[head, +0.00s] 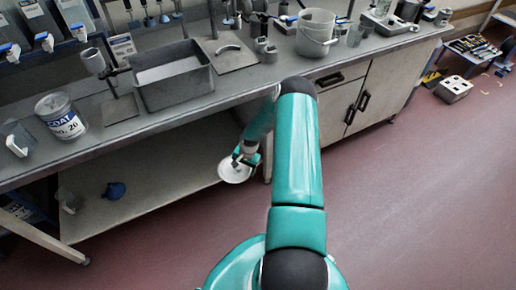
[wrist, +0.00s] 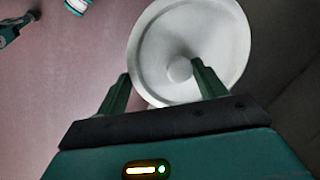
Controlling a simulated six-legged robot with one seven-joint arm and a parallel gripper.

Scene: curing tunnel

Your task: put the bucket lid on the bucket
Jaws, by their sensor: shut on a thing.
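The bucket lid (head: 234,170) is a round white disc with a knob at its middle. My gripper (head: 247,158) is shut on the lid and holds it near the right end of the lower shelf, below the bench top. In the wrist view the lid (wrist: 205,35) fills the upper middle, its knob between the two green fingers of my gripper (wrist: 165,85). The bucket (head: 316,34) is light grey with a wire handle and stands upright on the bench top at the upper right. Its top looks open. The bucket is not in the wrist view.
Jars (head: 355,35) stand right of the bucket. The floor at right is mostly clear.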

